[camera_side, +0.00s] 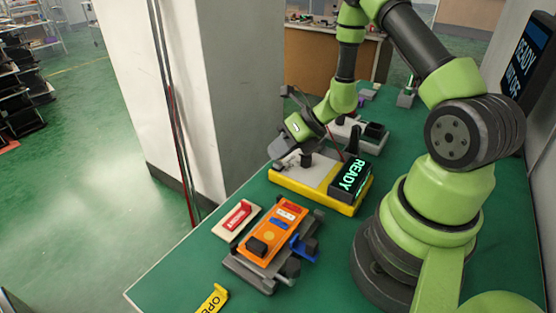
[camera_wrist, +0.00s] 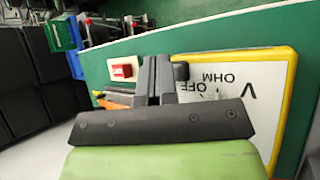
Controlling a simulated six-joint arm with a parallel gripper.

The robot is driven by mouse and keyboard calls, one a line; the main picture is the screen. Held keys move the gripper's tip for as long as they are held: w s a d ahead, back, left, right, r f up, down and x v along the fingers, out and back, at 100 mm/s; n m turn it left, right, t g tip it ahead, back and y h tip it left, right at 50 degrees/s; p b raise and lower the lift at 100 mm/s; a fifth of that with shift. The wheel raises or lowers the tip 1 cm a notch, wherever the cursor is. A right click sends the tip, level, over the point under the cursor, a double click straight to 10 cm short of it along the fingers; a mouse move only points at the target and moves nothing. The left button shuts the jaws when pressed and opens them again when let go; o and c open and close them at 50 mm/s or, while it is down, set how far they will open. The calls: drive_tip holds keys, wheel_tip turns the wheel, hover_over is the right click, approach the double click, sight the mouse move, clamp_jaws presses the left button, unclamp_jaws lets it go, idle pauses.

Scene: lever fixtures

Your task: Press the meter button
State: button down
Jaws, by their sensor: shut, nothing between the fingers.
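The meter is a yellow-rimmed box (camera_side: 318,193) with a pale face, a dark knob (camera_side: 306,160) and a black display (camera_side: 353,176) reading READY in green. In the wrist view, its yellow rim (camera_wrist: 291,75) and white face (camera_wrist: 245,92) fill the right side, with V, OHM and OFF printed on it. My gripper (camera_side: 277,148) is at the meter's far left edge in the side view; contact cannot be told. In the wrist view, its dark fingers (camera_wrist: 158,78) are together and empty, covering part of the face. I cannot make out a separate meter button.
A yellow tag (camera_side: 213,300) is at the front edge. A grey device (camera_side: 358,130) stands behind the meter, near a white pillar (camera_side: 230,90).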

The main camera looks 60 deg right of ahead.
idle(0.4)
drive_tip(key=shift+r, duration=0.85)
drive_tip(key=shift+r, duration=2.5)
drive_tip(key=s+a+r+n+g, duration=0.1)
drive_tip(key=s+a+r+n, duration=0.2)
drive_tip(key=a+r+n, duration=0.35)
drive_tip(key=s+a+r+n+g, duration=0.1)
drive_tip(key=s+a+r+n, duration=0.2)
drive_tip(key=r+n, duration=0.6)
drive_tip(key=s+r+n+t+h, duration=0.1)
drive_tip(key=s+n, duration=0.4)
drive_tip(key=n, duration=0.4)
drive_tip(key=s+a+r+n+h, duration=0.1)
drive_tip(key=s+r+n+h, duration=0.1)
drive_tip(key=s+n, duration=0.3)
drive_tip(key=n, duration=0.4)
drive_tip(key=shift+r+t, duration=0.2)
drive_tip(key=shift+t, duration=0.2)
